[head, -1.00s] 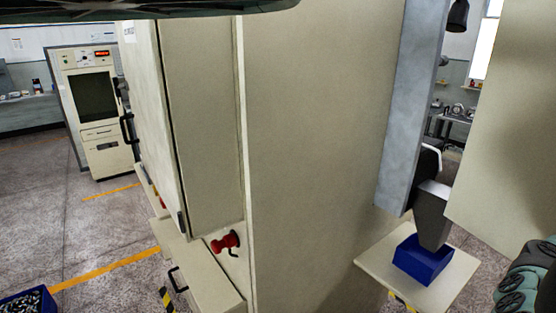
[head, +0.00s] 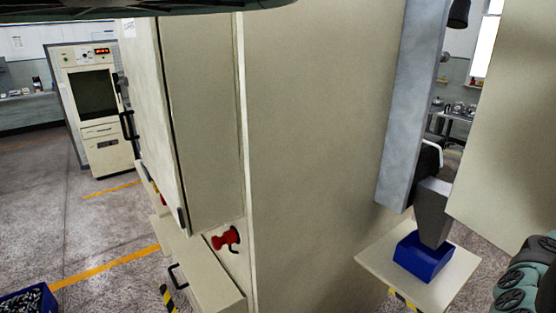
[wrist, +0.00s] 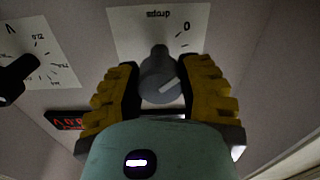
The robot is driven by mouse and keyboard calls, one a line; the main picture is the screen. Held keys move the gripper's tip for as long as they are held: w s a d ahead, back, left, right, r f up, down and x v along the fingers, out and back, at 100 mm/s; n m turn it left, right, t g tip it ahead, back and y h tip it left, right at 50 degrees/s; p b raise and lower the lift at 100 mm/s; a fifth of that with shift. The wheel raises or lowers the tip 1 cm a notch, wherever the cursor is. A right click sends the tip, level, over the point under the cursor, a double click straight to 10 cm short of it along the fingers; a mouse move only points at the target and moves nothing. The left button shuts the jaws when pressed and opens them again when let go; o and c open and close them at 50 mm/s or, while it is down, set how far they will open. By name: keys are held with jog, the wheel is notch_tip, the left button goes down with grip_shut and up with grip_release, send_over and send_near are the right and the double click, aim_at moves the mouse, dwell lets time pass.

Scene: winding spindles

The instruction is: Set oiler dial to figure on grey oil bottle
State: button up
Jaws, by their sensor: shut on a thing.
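In the wrist view my gripper (wrist: 162,88) has its two yellow ridged fingers shut on a grey round knob (wrist: 158,74), one finger on each side. The knob has a pale pointer line on its face, pointing to the right and slightly up in the picture. Its white dial plate (wrist: 150,22) shows the word "drops" upside down and a 0 at upper right; the fingers and knob hide much of the scale. I see no grey oil bottle in either view. The head view does not show the gripper.
A black knob (wrist: 18,77) on another numbered plate (wrist: 42,50) is left of my gripper. A red digital display (wrist: 66,122) is partly hidden below it.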

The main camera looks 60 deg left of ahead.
jog(key=m+b, duration=0.6)
jog(key=m, duration=0.1)
jog(key=shift+f, duration=0.3)
jog(key=m+b, duration=0.3)
jog(key=b, duration=0.1)
jog(key=shift+m, duration=0.3)
jog(key=m+b, duration=0.3)
jog(key=b, duration=0.1)
jog(key=shift+m, duration=0.3)
jog(key=m+b, duration=0.3)
jog(key=shift+s+m+b, duration=0.1)
jog(key=shift+m+b, duration=0.2)
jog(key=m+b, duration=0.3)
jog(key=shift+m, duration=0.4)
jog(key=m+b, duration=0.2)
jog(key=m, duration=0.1)
jog(key=shift+r+b, duration=0.1)
jog(key=shift+b, duration=0.3)
jog(key=shift+m+b, duration=1.1)
jog(key=shift+m, duration=1)
jog(key=shift+r, duration=0.1)
